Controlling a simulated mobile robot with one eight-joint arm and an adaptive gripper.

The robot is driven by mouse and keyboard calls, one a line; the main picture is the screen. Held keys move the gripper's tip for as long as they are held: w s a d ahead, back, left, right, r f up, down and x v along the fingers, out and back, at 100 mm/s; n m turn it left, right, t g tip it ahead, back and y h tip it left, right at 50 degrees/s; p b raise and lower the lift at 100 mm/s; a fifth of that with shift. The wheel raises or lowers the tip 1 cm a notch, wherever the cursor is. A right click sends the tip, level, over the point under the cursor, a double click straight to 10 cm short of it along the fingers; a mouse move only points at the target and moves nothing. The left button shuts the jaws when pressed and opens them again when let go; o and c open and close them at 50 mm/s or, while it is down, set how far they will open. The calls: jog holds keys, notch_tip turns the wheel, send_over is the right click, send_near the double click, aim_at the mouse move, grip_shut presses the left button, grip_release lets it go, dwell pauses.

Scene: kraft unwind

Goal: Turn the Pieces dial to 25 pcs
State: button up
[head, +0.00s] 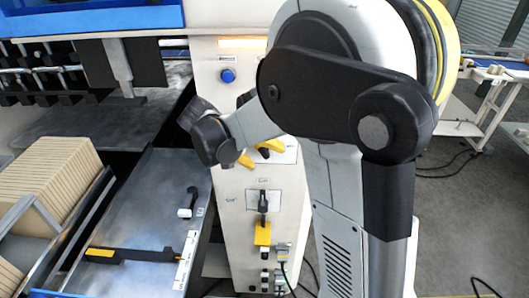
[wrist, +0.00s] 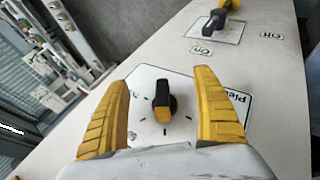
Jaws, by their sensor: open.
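The Pieces dial (wrist: 162,101) is a small black knob with a yellow cap, on a white plate (wrist: 145,78) with tick marks around it. The plate's label is partly hidden by a finger; only "Pie" can be read. The tick values are not readable. My gripper (wrist: 163,80) is open, with one yellow finger on each side of the dial and a visible gap to both. In the head view my gripper (head: 258,152) is at the upper part of the white control column (head: 235,215), and its fingers and my arm hide the dial.
A black and yellow switch (wrist: 212,22) with On and Off labels is on the same panel. In the head view, a lever switch (head: 263,202) is below my gripper, with connectors and cables lower down. A blue button (head: 227,75) is above. Stacked cardboard (head: 55,180) stands at left.

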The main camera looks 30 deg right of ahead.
jog(key=shift+s+a, duration=0.55)
jog(key=shift+s, duration=0.3)
jog(key=shift+s+a, duration=0.55)
jog(key=shift+s, duration=0.25)
